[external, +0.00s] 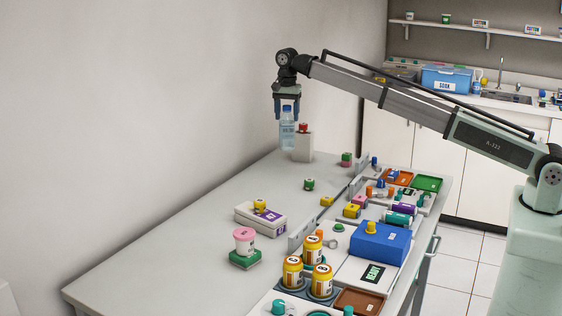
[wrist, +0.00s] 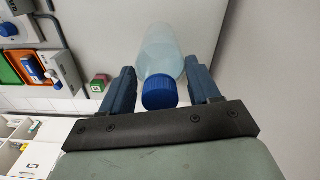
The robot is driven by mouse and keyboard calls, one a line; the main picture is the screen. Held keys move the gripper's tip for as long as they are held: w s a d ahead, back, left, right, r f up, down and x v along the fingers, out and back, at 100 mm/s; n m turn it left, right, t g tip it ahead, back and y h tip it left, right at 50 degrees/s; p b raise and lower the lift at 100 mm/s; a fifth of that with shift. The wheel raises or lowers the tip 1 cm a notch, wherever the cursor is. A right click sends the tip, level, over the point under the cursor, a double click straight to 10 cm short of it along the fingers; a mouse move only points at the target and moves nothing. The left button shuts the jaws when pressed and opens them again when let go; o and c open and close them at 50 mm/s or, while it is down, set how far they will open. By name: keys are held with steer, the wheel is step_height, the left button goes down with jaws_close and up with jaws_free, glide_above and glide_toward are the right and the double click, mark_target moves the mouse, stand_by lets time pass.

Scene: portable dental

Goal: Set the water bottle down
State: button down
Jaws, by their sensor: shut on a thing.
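The water bottle (external: 287,133) is clear light blue and hangs upright below my gripper (external: 287,108) in the external view. It is at the far end of the long table (external: 180,235), beside a white box with a red top (external: 303,145). I cannot tell whether its base touches the table. In the wrist view, the bottle's blue cap (wrist: 159,92) and pale body (wrist: 163,52) lie between the two fingers of my gripper (wrist: 160,85). The gripper is shut on the bottle.
Several orange pill bottles (external: 313,250) and a blue box (external: 380,243) are at the front right. The table's left part is clear. A wall runs along the left.

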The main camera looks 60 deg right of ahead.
steer(key=shift+r, duration=0.75)
steer(key=r, duration=0.5)
steer(key=shift+a, duration=0.25)
steer(key=s+a+n, duration=0.2)
steer(key=a, duration=1.6)
steer(key=s+a+n, duration=0.3)
steer(key=a, duration=1.6)
steer(key=s+a+n, duration=0.1)
steer(key=s+a, duration=0.5)
steer(key=a, duration=0.5)
steer(key=s+a+n, duration=0.2)
steer(key=s+a, duration=0.4)
steer(key=a, duration=0.4)
steer(key=s+a+n, duration=0.1)
steer(key=s+a, duration=0.6)
steer(key=a, duration=0.4)
step_height(320, 180, down, 15)
steer(key=shift+a+f, duration=0.2)
steer(key=shift+a, duration=0.05)
steer(key=shift+f, duration=0.1)
